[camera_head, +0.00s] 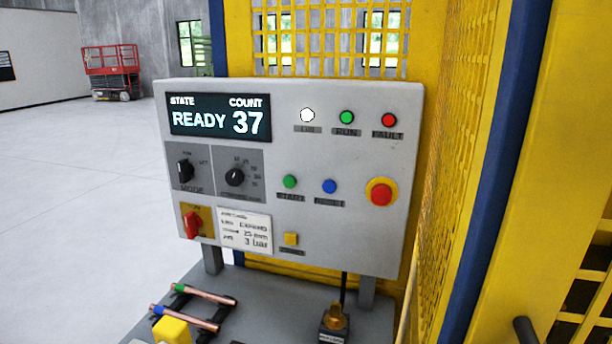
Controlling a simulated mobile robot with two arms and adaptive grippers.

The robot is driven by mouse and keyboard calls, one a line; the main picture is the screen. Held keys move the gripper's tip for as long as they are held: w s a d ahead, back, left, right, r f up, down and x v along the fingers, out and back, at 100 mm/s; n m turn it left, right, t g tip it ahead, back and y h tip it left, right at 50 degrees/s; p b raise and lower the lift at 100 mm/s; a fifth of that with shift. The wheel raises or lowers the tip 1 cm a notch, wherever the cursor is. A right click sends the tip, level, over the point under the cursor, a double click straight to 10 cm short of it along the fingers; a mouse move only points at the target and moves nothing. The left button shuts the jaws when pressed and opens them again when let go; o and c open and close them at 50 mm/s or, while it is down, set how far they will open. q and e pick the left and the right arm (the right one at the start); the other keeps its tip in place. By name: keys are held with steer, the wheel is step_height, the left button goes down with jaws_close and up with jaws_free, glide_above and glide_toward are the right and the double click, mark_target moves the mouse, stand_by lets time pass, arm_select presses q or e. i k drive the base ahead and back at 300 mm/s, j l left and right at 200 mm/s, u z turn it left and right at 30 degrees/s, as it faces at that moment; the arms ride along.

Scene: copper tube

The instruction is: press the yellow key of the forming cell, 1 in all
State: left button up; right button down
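The forming cell's grey control panel (340,240) faces me. Nothing covers or touches the key. The display (219,116) reads STATE READY and COUNT 37. Neither of my grippers shows in this view.
The panel also has a green button (290,181), a blue button (329,186), a red emergency stop (381,193), knobs and a red switch (192,225). Two copper tubes (205,294) lie on a rack below, near a yellow block (171,330). Yellow mesh fencing (463,130) stands right.

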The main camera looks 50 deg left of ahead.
mark_target(289, 238)
steer(key=k+j+u, duration=0.15)
steer(key=u, duration=1.55)
